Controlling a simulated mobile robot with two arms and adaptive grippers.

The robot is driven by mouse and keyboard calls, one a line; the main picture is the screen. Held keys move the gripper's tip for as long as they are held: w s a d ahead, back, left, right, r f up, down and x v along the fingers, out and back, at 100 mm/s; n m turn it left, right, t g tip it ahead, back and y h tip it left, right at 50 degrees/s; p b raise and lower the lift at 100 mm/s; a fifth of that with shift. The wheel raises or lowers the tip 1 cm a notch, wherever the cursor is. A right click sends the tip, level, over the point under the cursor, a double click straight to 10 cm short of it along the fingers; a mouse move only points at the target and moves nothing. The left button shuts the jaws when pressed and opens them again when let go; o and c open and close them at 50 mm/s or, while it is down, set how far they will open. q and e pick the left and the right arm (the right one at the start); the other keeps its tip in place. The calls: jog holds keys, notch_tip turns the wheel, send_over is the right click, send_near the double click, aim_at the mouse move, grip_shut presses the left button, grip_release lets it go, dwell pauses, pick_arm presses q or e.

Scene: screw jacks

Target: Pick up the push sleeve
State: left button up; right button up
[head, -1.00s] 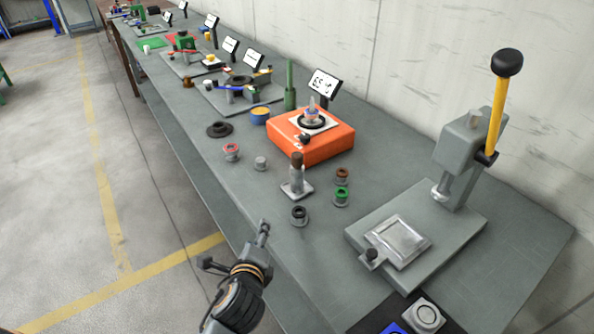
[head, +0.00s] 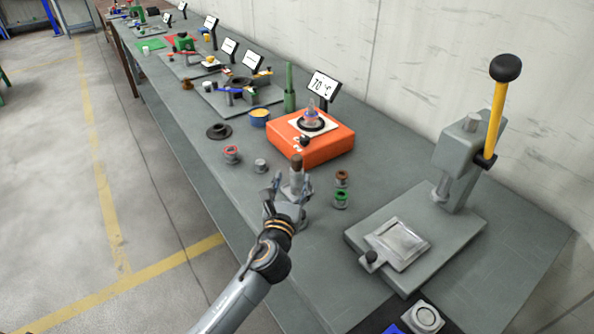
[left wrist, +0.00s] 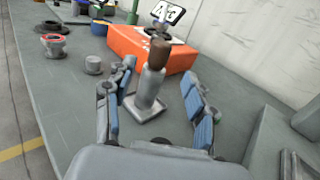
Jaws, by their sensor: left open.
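A grey upright post with a brown top (head: 296,164) stands on a square base on the bench; the post also shows in the left wrist view (left wrist: 152,82). I cannot tell for sure whether its sleeve-like part is the push sleeve. My left gripper (head: 288,186) is open and empty, low over the bench at the near side of the post. In the left wrist view its blue-padded fingers (left wrist: 157,97) appear on either side of the post, with no visible contact. The arm hides part of the base. My right gripper is out of view.
An orange heater (head: 312,145) with a display stands behind the post. A small grey cylinder (head: 260,165), a red-ringed piece (head: 231,154), and brown-ringed (head: 342,178) and green-ringed pieces (head: 341,199) stand nearby. A press with a yellow lever (head: 494,110) is at the right.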

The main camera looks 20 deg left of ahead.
aim_at(296, 165)
pick_arm(q)
jog(key=shift+w+a, duration=0.15)
jog(key=shift+w, duration=1)
jog(key=shift+w+a+r, duration=0.1)
jog(key=shift+w, duration=0.35)
jog(key=w, duration=0.4)
jog(key=shift+w+a+r+p, duration=0.1)
jog(key=shift+w+a+p, duration=0.2)
jog(key=shift+p, duration=0.1)
jog(key=shift+r, duration=0.1)
grip_shut()
